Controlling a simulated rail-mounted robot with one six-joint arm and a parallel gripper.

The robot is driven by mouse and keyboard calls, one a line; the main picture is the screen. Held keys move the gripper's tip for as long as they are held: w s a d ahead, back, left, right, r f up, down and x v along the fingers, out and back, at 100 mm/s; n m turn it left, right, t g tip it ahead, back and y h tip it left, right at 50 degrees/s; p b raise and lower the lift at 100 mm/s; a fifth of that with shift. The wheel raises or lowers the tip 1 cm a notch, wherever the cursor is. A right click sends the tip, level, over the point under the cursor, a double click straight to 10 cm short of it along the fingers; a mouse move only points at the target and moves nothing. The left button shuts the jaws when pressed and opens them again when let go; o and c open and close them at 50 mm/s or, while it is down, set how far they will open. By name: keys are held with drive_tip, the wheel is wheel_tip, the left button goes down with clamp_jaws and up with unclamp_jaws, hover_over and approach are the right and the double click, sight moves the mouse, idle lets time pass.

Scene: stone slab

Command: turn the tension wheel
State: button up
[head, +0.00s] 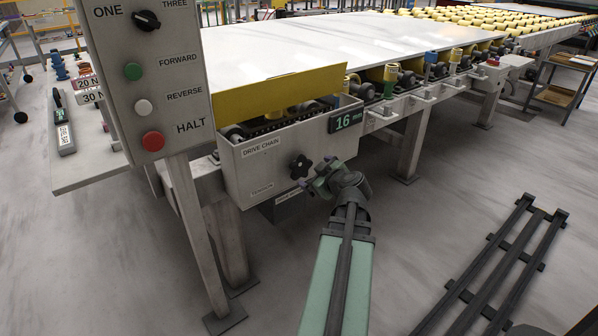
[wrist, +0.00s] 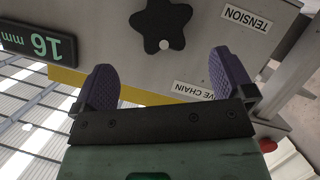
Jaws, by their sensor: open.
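The tension wheel (head: 300,167) is a black star-shaped knob on the front of the grey drive chain box (head: 240,162). It also shows upside down at the top of the wrist view (wrist: 161,25), with a pale round spot on its lower lobe. My gripper (head: 313,186) is just right of and below the wheel in the head view. In the wrist view my gripper (wrist: 163,62) has its two purple pads wide apart, with nothing between them. The wheel lies beyond the fingertips, roughly centred between them and apart from them.
A green display (head: 346,119) reads 16 mm on the box. A yellow guard (head: 278,92) tops the box, beside the pale slab (head: 300,48). A control panel (head: 146,75) on a post stands left. A dark rack (head: 490,270) lies on the floor at right.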

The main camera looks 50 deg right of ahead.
sight(302, 169)
drive_tip(key=b+x, duration=0.3)
drive_tip(key=x, duration=0.6)
drive_tip(key=shift+w+f, duration=0.1)
drive_tip(key=shift+f, duration=0.1)
drive_tip(key=shift+w+d, duration=0.1)
drive_tip(key=shift+w, duration=0.3)
drive_tip(key=c, duration=0.6)
